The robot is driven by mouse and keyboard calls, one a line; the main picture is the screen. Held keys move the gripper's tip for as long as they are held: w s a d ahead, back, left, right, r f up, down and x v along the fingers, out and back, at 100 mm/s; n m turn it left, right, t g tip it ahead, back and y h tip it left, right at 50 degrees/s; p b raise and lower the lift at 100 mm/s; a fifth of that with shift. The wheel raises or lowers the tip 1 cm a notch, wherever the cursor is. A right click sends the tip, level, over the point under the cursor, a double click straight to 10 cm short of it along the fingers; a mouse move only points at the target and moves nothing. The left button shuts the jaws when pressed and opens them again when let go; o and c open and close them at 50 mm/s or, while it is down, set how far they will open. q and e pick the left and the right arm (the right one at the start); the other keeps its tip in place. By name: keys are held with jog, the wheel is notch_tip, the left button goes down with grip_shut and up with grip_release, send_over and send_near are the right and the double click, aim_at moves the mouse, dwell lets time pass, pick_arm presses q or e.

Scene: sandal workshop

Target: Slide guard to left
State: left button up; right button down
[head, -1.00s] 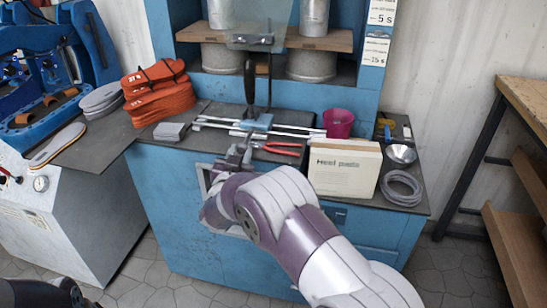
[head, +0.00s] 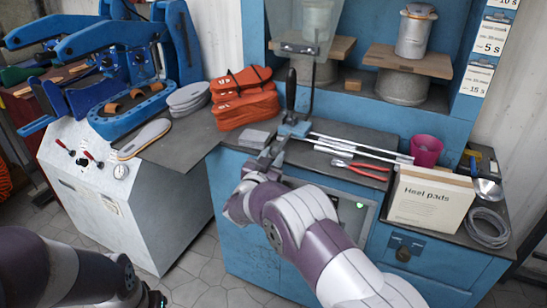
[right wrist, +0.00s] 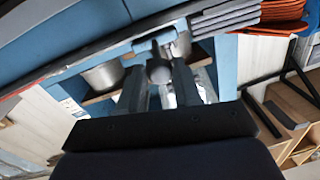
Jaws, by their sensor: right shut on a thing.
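The guard (head: 305,27) is a clear panel on an upright post with a black handle (head: 291,88). Its blue foot (head: 296,128) sits at the left end of the pale slide rods (head: 362,147). The panel stands in front of the left part of the shelf and its canister. My right gripper (head: 272,152) is shut at the front of the foot, on a part of the guard. In the right wrist view a round grey piece (right wrist: 159,72) shows between its fingers. The exact grip is small and partly hidden. My left arm is at the bottom left; its gripper is out of view.
Orange soles (head: 245,103), grey soles (head: 188,97) and a grey block (head: 254,138) lie left of the foot. Red pliers (head: 362,170), a heel pads box (head: 430,203) and a pink cup (head: 427,150) are on the right. The right canister (head: 415,35) is uncovered.

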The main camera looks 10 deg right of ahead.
jog(key=shift+a+r, duration=0.15)
jog(key=c, duration=0.8)
grip_release()
jog(key=shift+w, duration=0.1)
jog(key=shift+a, duration=0.15)
jog(key=p+v, duration=0.1)
jog(key=v, duration=1.1)
jog(key=shift+s, duration=0.3)
jog(key=shift+a, duration=0.1)
